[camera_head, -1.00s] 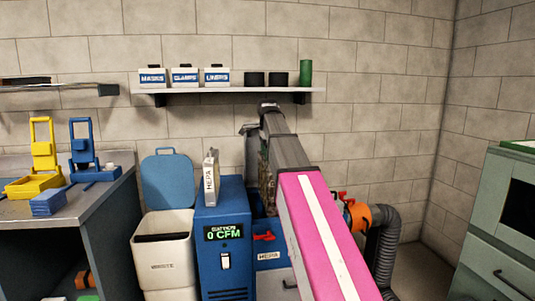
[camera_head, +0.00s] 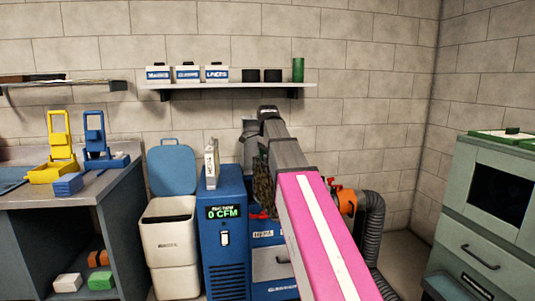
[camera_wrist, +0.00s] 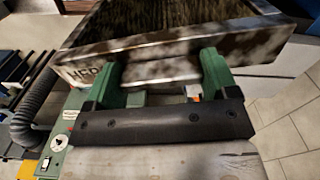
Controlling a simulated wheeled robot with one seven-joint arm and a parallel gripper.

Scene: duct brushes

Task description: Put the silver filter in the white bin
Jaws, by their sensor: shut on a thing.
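My gripper (camera_wrist: 160,75) is shut on a silver-framed filter (camera_wrist: 185,48) in the wrist view. Its two green fingers grip the near edge of the frame. The filter's face is mottled brown and dirty, and part of a HEPA label shows on its left side. In the head view the held filter (camera_head: 263,184) is mostly hidden behind my arm, to the right of the blue machine. The white bin (camera_head: 168,262) stands on the floor left of the machine, with its blue lid (camera_head: 172,170) raised behind it. The bin's inside is dark.
The blue machine (camera_head: 226,265) reads 0 CFM and carries another pale HEPA filter (camera_head: 211,163) upright on top. A workbench (camera_head: 60,207) with yellow and blue devices is at left. An orange fitting and grey hose (camera_head: 374,235) are right of my arm.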

